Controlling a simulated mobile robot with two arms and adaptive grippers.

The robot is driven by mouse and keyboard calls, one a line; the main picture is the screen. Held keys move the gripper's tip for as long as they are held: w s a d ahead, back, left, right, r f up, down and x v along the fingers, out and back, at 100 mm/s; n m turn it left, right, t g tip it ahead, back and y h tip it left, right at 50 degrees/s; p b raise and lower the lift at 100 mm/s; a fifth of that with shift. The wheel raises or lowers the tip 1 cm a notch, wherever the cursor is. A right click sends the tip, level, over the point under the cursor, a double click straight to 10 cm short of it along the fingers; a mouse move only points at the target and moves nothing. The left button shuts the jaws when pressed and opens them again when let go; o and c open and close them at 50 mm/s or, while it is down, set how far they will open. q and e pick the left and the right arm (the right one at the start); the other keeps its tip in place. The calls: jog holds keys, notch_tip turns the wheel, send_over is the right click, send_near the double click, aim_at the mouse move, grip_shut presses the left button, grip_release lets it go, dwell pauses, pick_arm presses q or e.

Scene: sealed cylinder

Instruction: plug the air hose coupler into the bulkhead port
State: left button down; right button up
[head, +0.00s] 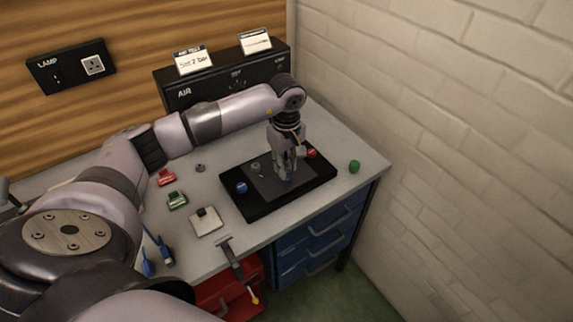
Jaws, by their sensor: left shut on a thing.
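My left gripper (285,177) points down over the dark pad of a black tray (237,207). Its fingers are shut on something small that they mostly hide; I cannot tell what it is. I cannot clearly pick out the air hose coupler. A small grey fitting (255,167) stands on the tray left of the gripper. The black box marked AIR (184,93) stands at the back against the wall, with small round fittings (237,83) on its front; which is the bulkhead port is unclear. My forearm hides part of the box's lower front. My right gripper is not in view.
The tray also holds a blue piece (241,188) and a red piece (311,153). A green piece (354,166) stands right of it. Red (166,177) and green (177,200) items, a grey ring (200,167) and a pale block (206,222) lie left. A brick wall (450,120) bounds the right.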

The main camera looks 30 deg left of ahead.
aim_at(286, 160)
pick_arm(q)
jog(key=shift+b, duration=0.3)
dwell(0.7)
jog(key=shift+f+b, duration=0.6)
jog(key=shift+f, duration=0.05)
jog(key=c, duration=1.3)
grip_release()
jog(key=shift+r, duration=0.1)
notch_tip(286, 160, up, 12)
